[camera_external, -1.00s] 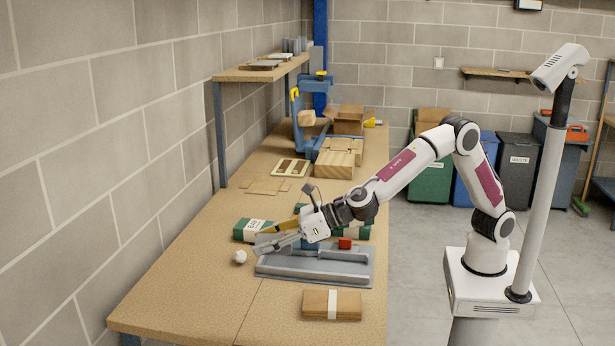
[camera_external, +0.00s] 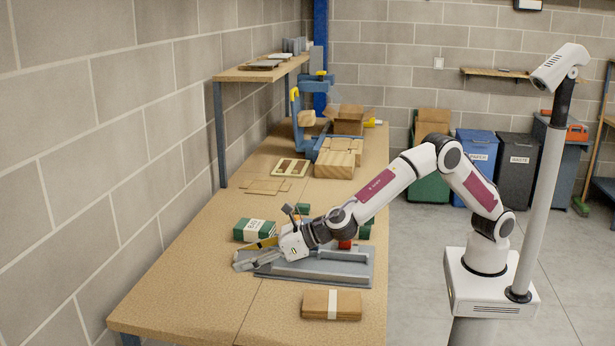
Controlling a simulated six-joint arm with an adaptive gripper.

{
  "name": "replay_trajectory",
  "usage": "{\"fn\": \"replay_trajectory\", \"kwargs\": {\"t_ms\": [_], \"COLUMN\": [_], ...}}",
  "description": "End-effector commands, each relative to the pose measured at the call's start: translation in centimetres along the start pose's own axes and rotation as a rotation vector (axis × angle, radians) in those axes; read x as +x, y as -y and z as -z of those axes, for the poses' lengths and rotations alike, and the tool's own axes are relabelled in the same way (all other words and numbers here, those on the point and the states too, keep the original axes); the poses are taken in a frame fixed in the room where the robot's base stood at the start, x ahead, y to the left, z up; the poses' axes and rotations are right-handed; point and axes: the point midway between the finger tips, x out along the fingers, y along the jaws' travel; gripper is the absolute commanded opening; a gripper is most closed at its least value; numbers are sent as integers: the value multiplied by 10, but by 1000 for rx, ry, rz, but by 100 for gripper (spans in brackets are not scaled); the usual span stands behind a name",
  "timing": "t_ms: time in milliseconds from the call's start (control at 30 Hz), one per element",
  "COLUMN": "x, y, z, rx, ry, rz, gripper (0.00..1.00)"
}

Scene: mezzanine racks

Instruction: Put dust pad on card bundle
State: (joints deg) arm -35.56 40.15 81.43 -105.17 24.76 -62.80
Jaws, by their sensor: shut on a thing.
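My gripper (camera_external: 243,260) is low over the table at the left end of the grey tray, its fingers pointing left. It is shut on the dust pad, which I take to be the small white round thing seen there earlier; the fingers now hide it. The card bundle (camera_external: 317,304), brown with a white band, lies flat on the table in front of the tray, to the right of and nearer than my gripper. Nothing lies on top of it.
Wooden blocks (camera_external: 335,165) and a blue stand are farther back. The front left table is clear.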

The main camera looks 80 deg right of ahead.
Motion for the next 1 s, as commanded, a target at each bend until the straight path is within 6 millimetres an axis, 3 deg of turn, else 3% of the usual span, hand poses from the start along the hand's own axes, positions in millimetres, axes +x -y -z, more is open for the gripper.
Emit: {"fn": "replay_trajectory", "kwargs": {"t_ms": [367, 1000], "x": [11, 47], "y": [0, 0], "z": [28, 114], "rx": [-3, -2], "ry": [-2, -2], "rz": [1, 1], "gripper": [26, 26]}}
